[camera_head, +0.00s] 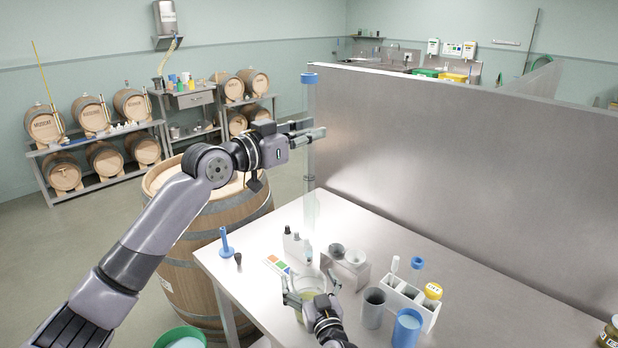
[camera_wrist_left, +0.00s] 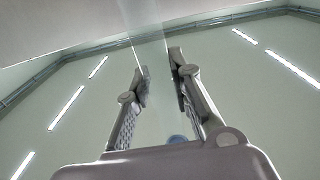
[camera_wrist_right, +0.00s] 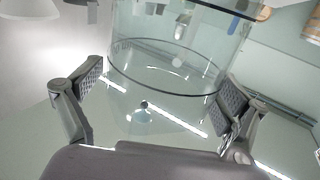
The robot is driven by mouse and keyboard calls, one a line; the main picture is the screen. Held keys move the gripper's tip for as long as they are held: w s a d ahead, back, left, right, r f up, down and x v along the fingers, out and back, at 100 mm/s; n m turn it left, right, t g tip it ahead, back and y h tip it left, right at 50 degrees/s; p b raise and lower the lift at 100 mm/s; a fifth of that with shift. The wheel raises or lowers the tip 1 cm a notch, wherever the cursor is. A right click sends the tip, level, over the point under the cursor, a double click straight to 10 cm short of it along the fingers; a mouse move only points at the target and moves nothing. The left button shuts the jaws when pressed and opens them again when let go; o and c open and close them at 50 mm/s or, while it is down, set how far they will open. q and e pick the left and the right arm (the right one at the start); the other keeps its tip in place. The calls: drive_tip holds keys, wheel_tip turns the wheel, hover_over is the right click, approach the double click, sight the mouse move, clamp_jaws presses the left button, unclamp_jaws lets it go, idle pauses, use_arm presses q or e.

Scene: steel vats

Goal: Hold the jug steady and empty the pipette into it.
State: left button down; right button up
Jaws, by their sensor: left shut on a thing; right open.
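The pipette (camera_head: 310,205) is a tall clear tube with a blue top, upright above the jug. My left gripper (camera_head: 318,134) is shut on its upper part; in the left wrist view the clear tube (camera_wrist_left: 152,55) runs between the fingers. The clear glass jug (camera_head: 310,283) stands on the steel table with some yellowish liquid in it. My right gripper (camera_head: 311,290) is open at the jug, a finger on each side; in the right wrist view the jug's glass (camera_wrist_right: 165,75) lies between the spread fingers. Contact is not clear, and the pipette's lower end is hard to make out.
The steel table (camera_head: 460,300) has a tall steel partition (camera_head: 460,150) behind. Right of the jug are a grey cup (camera_head: 373,308), a blue beaker (camera_head: 407,328) and a white rack (camera_head: 410,295). A blue stand (camera_head: 226,245) is at left. A barrel (camera_head: 205,240) stands beside the table.

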drive_tip(key=v, duration=1.2)
